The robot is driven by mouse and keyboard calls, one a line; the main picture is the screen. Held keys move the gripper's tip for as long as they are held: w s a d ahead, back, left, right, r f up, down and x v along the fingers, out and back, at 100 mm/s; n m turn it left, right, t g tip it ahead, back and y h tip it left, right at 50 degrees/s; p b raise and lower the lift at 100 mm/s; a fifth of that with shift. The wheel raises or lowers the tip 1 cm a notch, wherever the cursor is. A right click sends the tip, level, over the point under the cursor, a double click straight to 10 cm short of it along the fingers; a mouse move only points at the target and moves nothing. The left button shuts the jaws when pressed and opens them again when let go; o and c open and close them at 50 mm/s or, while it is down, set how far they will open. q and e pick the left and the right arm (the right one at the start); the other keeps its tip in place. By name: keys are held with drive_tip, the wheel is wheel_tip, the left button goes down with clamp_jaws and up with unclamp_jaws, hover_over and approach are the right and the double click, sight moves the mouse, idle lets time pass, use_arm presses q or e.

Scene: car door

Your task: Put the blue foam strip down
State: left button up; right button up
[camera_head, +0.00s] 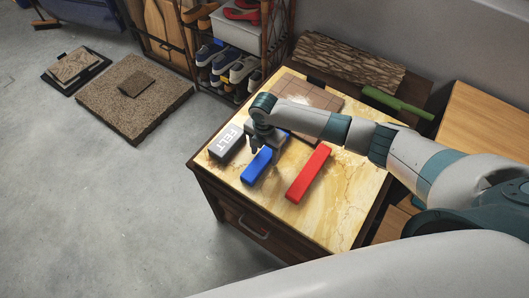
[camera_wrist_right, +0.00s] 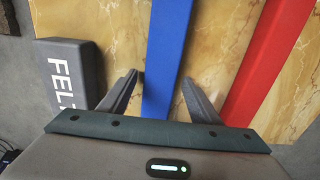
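The blue foam strip (camera_head: 257,167) appears to lie on the yellow marbled top of the cabinet (camera_head: 335,215). It also shows in the wrist view (camera_wrist_right: 167,45), running down between the fingers. My right gripper (camera_head: 262,152) is over the strip's far part, pointing down. In the wrist view my right gripper (camera_wrist_right: 161,78) is open, with one finger on each side of the strip and a narrow gap at each. My left gripper is not in view.
A grey block marked FELT (camera_head: 227,143) lies left of the strip. A red strip (camera_head: 308,173) lies to its right. The front right of the top is clear.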

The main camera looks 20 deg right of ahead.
sight(264, 155)
drive_tip(key=shift+r, duration=0.15)
drive_tip(key=shift+r, duration=0.5)
wheel_tip(264, 155, up, 11)
drive_tip(key=b, duration=0.3)
